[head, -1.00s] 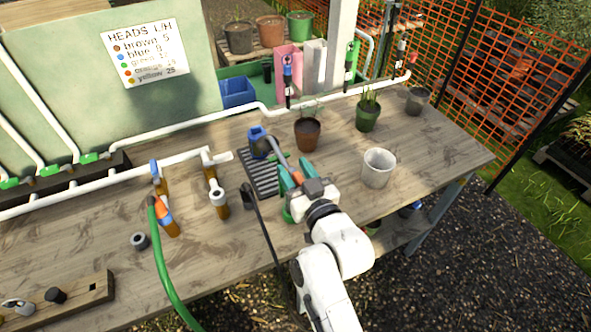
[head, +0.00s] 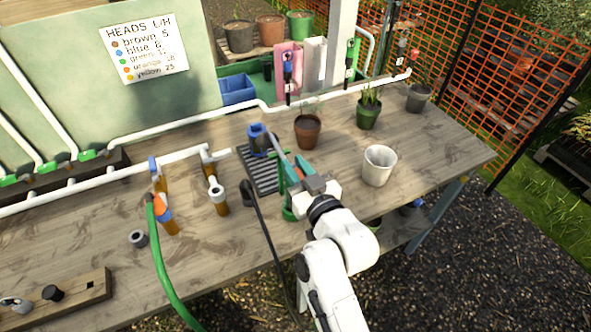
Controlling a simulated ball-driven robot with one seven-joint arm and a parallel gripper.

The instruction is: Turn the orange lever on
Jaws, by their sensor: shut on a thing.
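My gripper (head: 301,172), with teal fingers, is over the right end of the grey slatted tray near the middle of the table. It is shut on a small orange part, the orange lever (head: 298,172), of which only a bit shows between the fingers. A green frame or stand (head: 288,212) shows beneath and beside the gripper. A blue-topped dark device (head: 257,137) stands at the tray's far end, just beyond the gripper. The fingers hide how the lever is mounted and its exact angle.
White pipework (head: 110,177) with upright brown fittings is on the left. A black hose (head: 265,228) and a green hose (head: 163,262) run to the front edge. A white pot (head: 379,165) stands close on the right, with potted plants (head: 369,110) behind.

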